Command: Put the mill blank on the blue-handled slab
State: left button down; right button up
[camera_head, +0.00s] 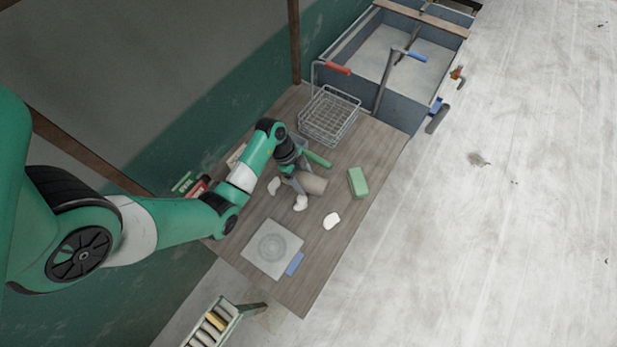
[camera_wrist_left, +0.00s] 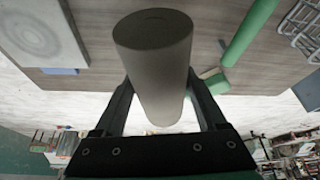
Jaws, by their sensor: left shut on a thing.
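The mill blank, a grey-brown cylinder (camera_head: 312,183), is held in my left gripper (camera_head: 294,188), which is shut on it. In the left wrist view the cylinder (camera_wrist_left: 155,70) sits between the two dark fingers (camera_wrist_left: 160,112). The slab, a pale square plate with a round ring mark (camera_head: 259,250), lies near the front of the table, and its blue handle (camera_head: 294,264) sticks out at its right edge. The slab also shows at the upper left of the left wrist view (camera_wrist_left: 70,52). My right gripper is not seen.
The wooden table (camera_head: 335,270) also carries a green block (camera_head: 357,182), a green cylinder (camera_head: 318,159), several white lumps (camera_head: 331,221) and a wire basket (camera_head: 327,117). A sink (camera_head: 385,65) stands behind. Bare table lies between the cylinder and the slab, apart from the lumps.

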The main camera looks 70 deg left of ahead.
pick_arm(q)
jog(key=w+a+f+b, duration=0.2)
jog(key=f, duration=0.1)
jog(key=w+a+f+b, duration=0.1)
jog(key=f, duration=0.1)
jog(key=shift+a+f, duration=0.15)
jog(key=shift+a, duration=0.15)
jog(key=shift+w+a+f+b, duration=0.15)
jog(key=shift+w+a+b, duration=0.1)
jog(key=shift+w+b, duration=0.1)
jog(key=shift+w+a+f+b, duration=0.15)
jog(key=shift+f+b, duration=0.2)
jog(key=shift+f, duration=0.55)
jog(key=shift+w+a+f+b, duration=0.1)
jog(key=shift+f+b, duration=0.25)
jog(key=shift+f, duration=0.5)
jog(key=shift+f, duration=0.1)
jog(key=shift+f, duration=0.15)
grip_release()
jog(key=shift+s, duration=0.1)
